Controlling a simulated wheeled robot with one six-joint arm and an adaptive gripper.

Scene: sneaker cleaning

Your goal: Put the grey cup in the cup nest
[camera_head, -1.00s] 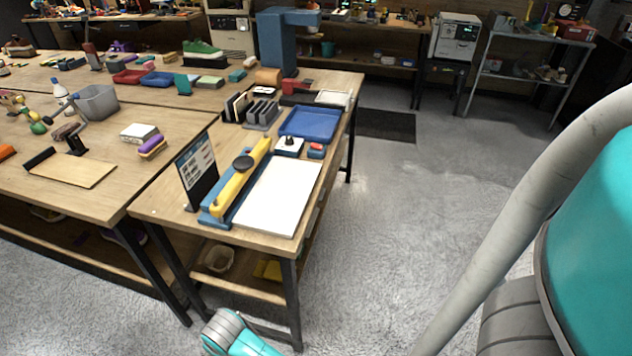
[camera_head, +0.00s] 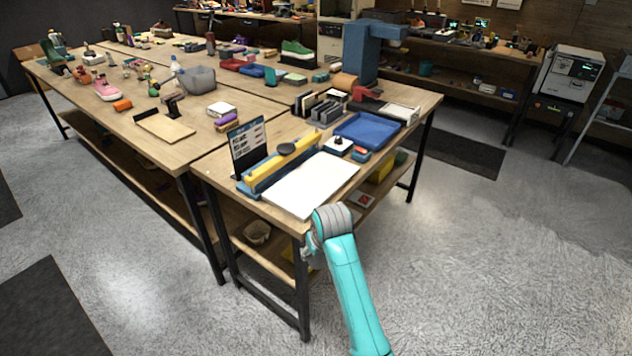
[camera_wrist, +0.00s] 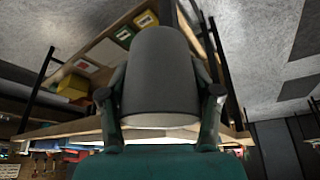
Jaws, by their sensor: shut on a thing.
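The grey cup (camera_wrist: 160,75) fills the middle of the wrist view, between the two dark fingers of my gripper (camera_wrist: 160,112). My gripper is shut on the cup, with one finger on each side of it. In the head view my teal arm reaches up to the front right corner of the near workbench (camera_head: 211,178). The gripper end and the cup are mostly hidden behind the arm's wrist there. I cannot make out the cup nest in either view.
The near bench holds a white board (camera_head: 312,183), a yellow bar (camera_head: 283,161), a sign (camera_head: 248,146) and a blue tray (camera_head: 367,129). A grey bin (camera_head: 199,79) stands on the longer bench. The floor (camera_head: 480,250) on the right is clear.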

